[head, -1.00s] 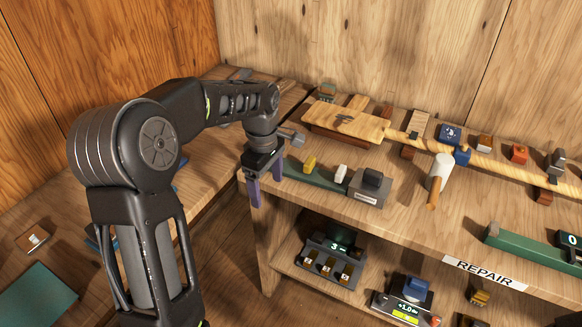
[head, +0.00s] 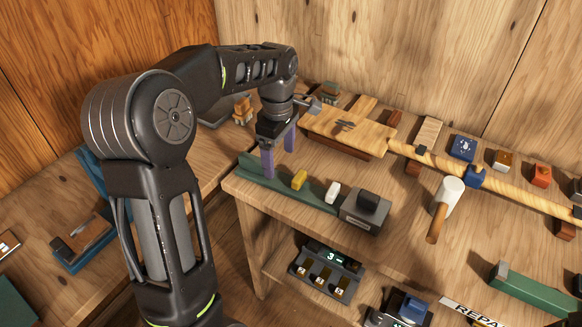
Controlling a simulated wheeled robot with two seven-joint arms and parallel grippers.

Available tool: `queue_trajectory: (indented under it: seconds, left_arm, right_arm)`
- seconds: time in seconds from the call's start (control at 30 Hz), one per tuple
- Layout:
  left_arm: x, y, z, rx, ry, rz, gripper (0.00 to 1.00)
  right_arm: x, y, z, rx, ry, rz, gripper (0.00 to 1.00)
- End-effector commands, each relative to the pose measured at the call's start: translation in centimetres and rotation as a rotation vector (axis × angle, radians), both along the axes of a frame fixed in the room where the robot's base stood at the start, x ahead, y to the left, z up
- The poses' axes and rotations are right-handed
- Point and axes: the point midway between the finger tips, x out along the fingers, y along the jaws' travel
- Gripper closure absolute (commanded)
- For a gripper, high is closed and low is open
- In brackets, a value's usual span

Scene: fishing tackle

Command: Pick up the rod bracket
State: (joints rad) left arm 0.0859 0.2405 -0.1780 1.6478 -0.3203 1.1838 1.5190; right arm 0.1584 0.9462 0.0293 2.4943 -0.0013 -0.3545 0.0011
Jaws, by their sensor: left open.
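My left gripper (head: 279,162) is open, with two purple fingers pointing down and nothing between them. It is over the left end of a green strip (head: 262,172) on the repair bench; I cannot tell if the fingertips touch it. A long wooden rod (head: 434,164) lies across the bench to the right, with a blue piece (head: 476,178) around it. I cannot tell for certain which item is the rod bracket. Small brown supports show under the rod. My right gripper is not in view.
Yellow (head: 299,180) and white (head: 333,192) pieces and a grey box (head: 365,211) line the green strip. A mallet (head: 447,198) lies right of them. Several small blocks stand behind the rod. A wooden board (head: 355,124) lies behind my gripper. The lower shelf holds devices.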

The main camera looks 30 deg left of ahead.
Motion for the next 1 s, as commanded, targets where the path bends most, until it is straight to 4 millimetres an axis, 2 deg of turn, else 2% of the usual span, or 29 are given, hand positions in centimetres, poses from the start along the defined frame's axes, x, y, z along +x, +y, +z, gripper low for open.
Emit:
queue_trajectory:
  seconds: [0.37,0.63,1.0]
  left_arm:
    - [0.0,0.0,-0.1,0.000,0.001,0.000,0.20]
    - [0.0,0.0,-2.5,0.000,0.002,0.000,0.20]
    - [0.0,0.0,-2.9,0.000,0.001,0.000,0.20]
  right_arm:
    - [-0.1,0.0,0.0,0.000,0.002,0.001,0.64]
    - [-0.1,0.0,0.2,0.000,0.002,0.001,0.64]
    - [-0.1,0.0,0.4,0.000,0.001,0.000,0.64]
